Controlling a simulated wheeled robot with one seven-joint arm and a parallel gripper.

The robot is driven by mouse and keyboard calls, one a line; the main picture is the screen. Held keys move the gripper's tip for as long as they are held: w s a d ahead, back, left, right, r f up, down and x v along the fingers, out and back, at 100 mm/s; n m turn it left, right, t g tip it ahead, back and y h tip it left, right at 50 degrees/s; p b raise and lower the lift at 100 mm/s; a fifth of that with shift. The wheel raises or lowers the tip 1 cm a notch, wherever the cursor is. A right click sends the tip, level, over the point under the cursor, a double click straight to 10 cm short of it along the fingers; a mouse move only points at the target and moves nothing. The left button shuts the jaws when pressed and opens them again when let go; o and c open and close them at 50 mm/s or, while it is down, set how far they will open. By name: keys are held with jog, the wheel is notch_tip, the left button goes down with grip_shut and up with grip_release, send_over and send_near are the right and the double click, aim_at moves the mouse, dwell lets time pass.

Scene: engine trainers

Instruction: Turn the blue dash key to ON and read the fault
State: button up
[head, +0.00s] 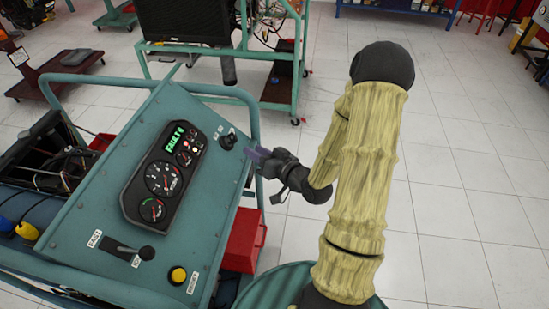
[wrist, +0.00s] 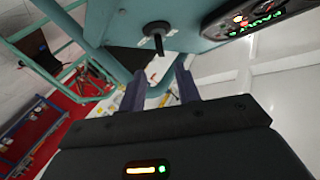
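The dash key switch (head: 228,140) sits at the upper right of the teal dash panel (head: 205,215). It looks black rather than blue, and a dark key tab sticks out of it in the wrist view (wrist: 157,36). The gauge cluster (head: 165,172) has a lit green display (head: 175,138) that seems to read "FAULT 6"; the last character is unsure. My gripper (head: 257,155) is just right of the key, apart from it. In the wrist view its two dark purple fingers (wrist: 161,88) stand apart with nothing between them, and the key is beyond their tips.
A lever (head: 146,253) and a yellow button (head: 178,275) are on the lower panel. Teal frame tubing (head: 250,110) runs around the dash's right edge. A red box (head: 243,240) is below it. A teal-framed stand (head: 290,75) stands behind. Tiled floor at right is clear.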

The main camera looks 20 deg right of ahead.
jog(key=f+p+v, duration=0.1)
jog(key=p+v, duration=0.5)
jog(key=p, duration=0.2)
jog(key=shift+s+r, duration=0.35)
jog(key=shift+r, duration=0.15)
jog(key=shift+d, duration=0.1)
